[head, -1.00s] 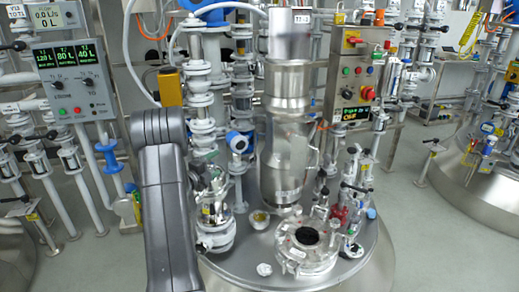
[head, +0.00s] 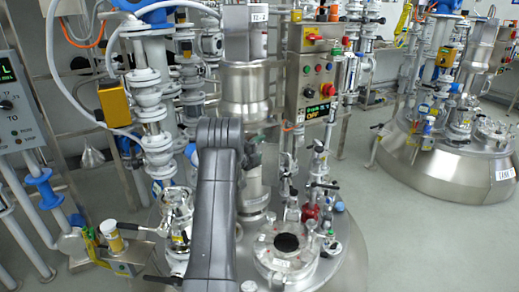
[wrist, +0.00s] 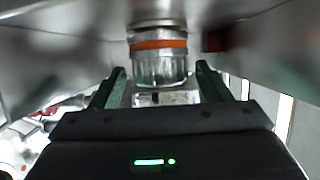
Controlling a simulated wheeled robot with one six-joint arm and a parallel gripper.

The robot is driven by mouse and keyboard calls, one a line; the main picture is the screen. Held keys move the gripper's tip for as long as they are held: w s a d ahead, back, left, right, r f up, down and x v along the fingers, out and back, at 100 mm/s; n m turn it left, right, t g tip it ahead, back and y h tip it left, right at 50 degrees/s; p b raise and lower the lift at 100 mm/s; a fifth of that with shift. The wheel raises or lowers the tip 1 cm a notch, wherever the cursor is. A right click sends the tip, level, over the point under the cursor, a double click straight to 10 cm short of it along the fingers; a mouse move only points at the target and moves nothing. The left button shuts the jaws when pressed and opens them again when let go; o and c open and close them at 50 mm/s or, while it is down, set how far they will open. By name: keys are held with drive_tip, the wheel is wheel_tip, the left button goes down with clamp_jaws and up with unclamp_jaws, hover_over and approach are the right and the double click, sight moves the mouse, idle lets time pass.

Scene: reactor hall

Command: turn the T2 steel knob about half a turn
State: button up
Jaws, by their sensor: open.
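In the wrist view a round steel knob (wrist: 160,65) with an orange ring hangs at the top centre. No label is readable on it there, so I cannot tell from this view that it is T2. My gripper (wrist: 160,80) is open, with one dark finger on each side of the knob. A gap seems to show on both sides; contact cannot be made out. In the head view my arm hides the gripper and the knob.
A steel vessel lid (head: 345,262) with pipes and valves lies below my arm. A control box (head: 317,80) with buttons stands behind it. A second steel vessel (head: 440,170) is at the right. A display panel (head: 20,100) is cut off at the left. Grey floor shows between the vessels.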

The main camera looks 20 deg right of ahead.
drive_tip(key=shift+c, duration=0.4)
drive_tip(key=c, duration=0.9)
drive_tip(key=shift+r+y+p, duration=0.45)
drive_tip(key=shift+y+p, duration=0.05)
drive_tip(key=shift+p, duration=0.5)
drive_tip(key=shift+m+g+y+p, duration=0.4)
drive_tip(key=shift+y+p, duration=0.1)
drive_tip(key=shift+p, duration=0.3)
drive_tip(key=shift+f+y, duration=0.25)
drive_tip(key=shift+y, duration=0.05)
drive_tip(key=o, duration=1)
